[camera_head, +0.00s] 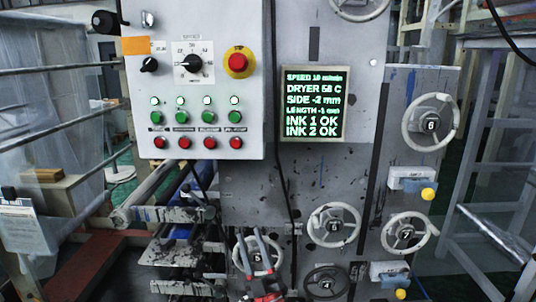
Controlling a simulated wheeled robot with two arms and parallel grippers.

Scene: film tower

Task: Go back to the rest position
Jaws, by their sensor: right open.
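My right gripper (251,240) shows at the bottom middle, with dark fingers and red parts. Its fingers are apart and point up, with nothing between them that I can make out as held. In the picture it overlaps a white handwheel (273,258) on the machine front; I cannot tell whether it touches it. My left gripper is not in view.
A control box (200,90) with knobs, buttons and a red emergency stop (239,63) hangs at upper left. A lit screen (313,103) is beside it. Several handwheels (334,226) stick out at right. Metal framing (490,110) stands far right.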

